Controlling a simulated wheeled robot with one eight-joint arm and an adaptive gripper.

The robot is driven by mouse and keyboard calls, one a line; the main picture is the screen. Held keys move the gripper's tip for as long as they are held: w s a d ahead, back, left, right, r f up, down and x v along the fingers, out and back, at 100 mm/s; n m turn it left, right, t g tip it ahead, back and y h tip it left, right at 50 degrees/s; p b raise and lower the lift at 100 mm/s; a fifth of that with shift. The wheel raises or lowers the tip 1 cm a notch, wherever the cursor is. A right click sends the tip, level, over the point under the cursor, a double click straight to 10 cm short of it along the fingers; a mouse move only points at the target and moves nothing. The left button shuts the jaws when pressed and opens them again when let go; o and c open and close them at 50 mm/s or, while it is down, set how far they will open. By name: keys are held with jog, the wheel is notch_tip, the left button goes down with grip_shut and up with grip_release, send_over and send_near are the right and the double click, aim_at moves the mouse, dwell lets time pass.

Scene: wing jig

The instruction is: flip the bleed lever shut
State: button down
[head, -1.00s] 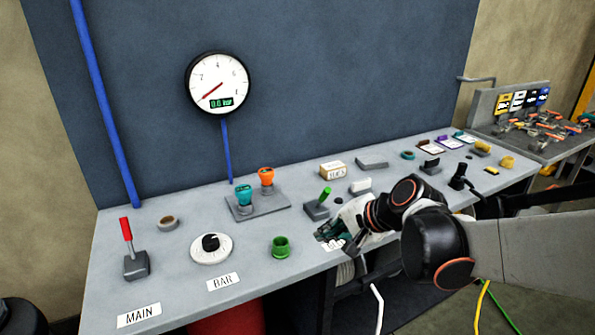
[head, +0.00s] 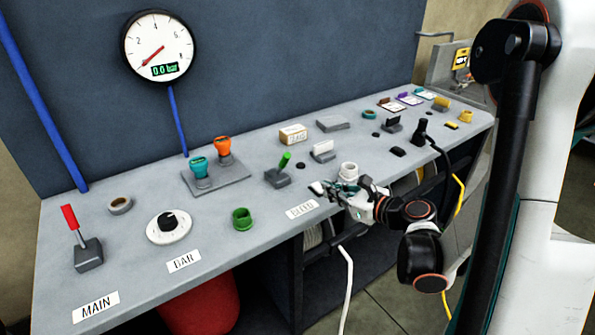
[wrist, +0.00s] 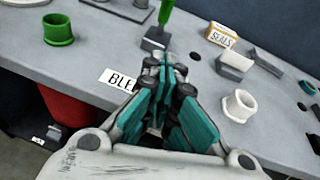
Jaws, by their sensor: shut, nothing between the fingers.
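The bleed lever has a green handle (head: 284,160) on a small grey base (head: 277,178), behind the BLEED label (head: 301,209). In the head view the handle leans up and to the right. In the wrist view the handle (wrist: 166,12) runs out of the top edge, so its tip is hidden. My gripper (head: 318,188) is shut and empty, low over the bench's front edge, right of the label. In the wrist view the closed fingertips (wrist: 166,62) point toward the lever base (wrist: 156,38), apparently with a gap between them.
A white cup (head: 348,171) stands just beyond my gripper, and a green cup (head: 242,219) stands left of the label. A grey block with a white top (head: 322,152) is right of the lever. The MAIN lever (head: 82,245) is far left. The gauge (head: 158,46) reads 0.0.

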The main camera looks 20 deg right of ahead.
aim_at(283, 163)
jog(key=b+x, duration=0.2)
jog(key=x, duration=0.8)
jog(key=shift+w+a+f, duration=0.15)
jog(key=shift+f, duration=0.05)
jog(key=shift+w+a+r+b, duration=0.35)
jog(key=shift+w+a+r, duration=0.1)
jog(key=shift+w+r, duration=0.35)
jog(key=shift+w+a+r, duration=0.3)
jog(key=shift+w+r, duration=0.05)
jog(key=shift+w, duration=0.2)
